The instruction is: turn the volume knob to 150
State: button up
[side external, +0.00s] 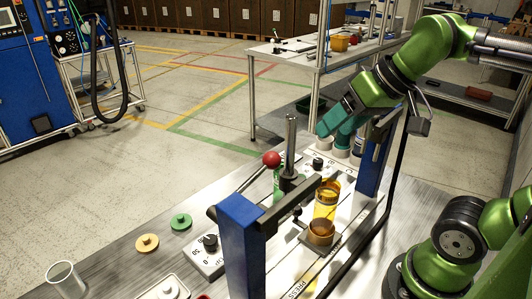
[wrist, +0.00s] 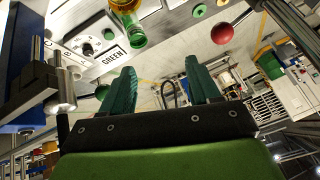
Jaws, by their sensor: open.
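A black knob (side external: 210,242) stands on a white panel at the front left of the bench in the side view, with printed numbers including 50 and 0 beside it; its exact setting is too small to read. A second black knob (side external: 318,163) stands farther back. In the wrist view, a dark knob (wrist: 87,50) shows beside a label reading GREEN. My gripper (side external: 336,127) has teal fingers and is above the back of the bench, away from the numbered knob. In the wrist view my gripper (wrist: 161,82) has its fingers apart with nothing between them.
An amber cylinder (side external: 326,200) stands under the frame.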

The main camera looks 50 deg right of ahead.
jog(key=w+d+r+n+g+h, duration=0.2)
jog(key=w+d+n+g, duration=0.15)
jog(key=w+n, duration=0.4)
jog(key=n+g, duration=0.4)
jog(key=n, duration=1.5)
send_over(318, 160)
notch_tip(318, 160, down, 10)
notch_tip(318, 160, down, 18)
jog(key=shift+r, duration=0.2)
jog(key=c, duration=1)
jog(key=shift+m, duration=0.25)
jog(key=shift+c, duration=0.2)
